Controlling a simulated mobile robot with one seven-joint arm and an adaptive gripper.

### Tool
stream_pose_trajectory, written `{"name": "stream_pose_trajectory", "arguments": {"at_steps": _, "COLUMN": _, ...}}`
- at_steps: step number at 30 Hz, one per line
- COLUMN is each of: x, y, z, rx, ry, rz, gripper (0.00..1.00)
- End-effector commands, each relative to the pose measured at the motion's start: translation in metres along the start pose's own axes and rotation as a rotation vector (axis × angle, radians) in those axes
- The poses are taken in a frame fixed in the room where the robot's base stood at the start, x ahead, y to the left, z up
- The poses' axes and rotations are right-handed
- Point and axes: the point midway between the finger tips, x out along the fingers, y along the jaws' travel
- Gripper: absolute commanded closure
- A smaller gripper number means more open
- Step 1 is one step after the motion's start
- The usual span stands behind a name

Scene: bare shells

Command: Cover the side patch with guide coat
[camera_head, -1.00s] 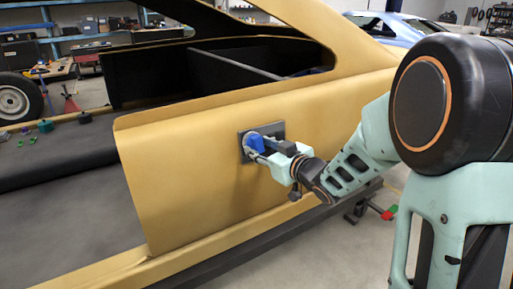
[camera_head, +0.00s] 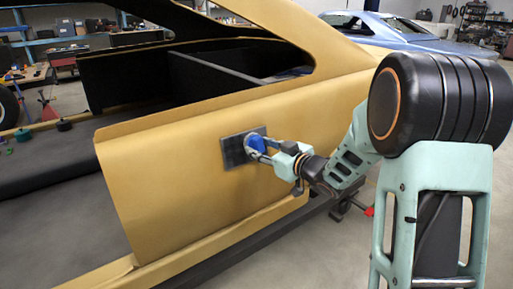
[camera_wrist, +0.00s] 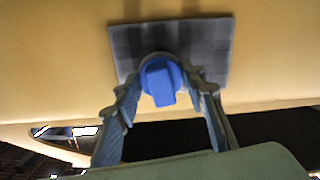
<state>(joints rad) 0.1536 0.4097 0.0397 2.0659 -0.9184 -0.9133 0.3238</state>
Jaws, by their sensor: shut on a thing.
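The side patch (camera_head: 232,153) is a dark grey rectangle on the tan side panel of the car shell. In the wrist view the patch (camera_wrist: 205,45) shows lighter and darker grey squares. A blue applicator (camera_head: 256,143) with a round head is against the right part of the patch in the head view; in the wrist view the applicator (camera_wrist: 160,82) overlaps the patch's lower middle. My gripper (camera_head: 265,148) is shut on the applicator, with a finger on each side of it. The contact face and the patch area behind the applicator are hidden.
The tan car shell (camera_head: 180,195) stands in front of me, its side panel clear around the patch. A blue car (camera_head: 400,38) stands behind at the right. Workbenches (camera_head: 70,45) line the back left. Grey floor (camera_head: 320,245) is open at the lower right.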

Motion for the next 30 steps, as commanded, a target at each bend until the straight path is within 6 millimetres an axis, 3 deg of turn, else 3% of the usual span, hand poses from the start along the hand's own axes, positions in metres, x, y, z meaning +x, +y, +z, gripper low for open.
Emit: {"name": "stream_pose_trajectory", "arguments": {"at_steps": 30, "x": 0.000, "y": 0.064, "z": 0.011, "rx": 0.000, "ry": 0.000, "rz": 0.001, "gripper": 0.81}}
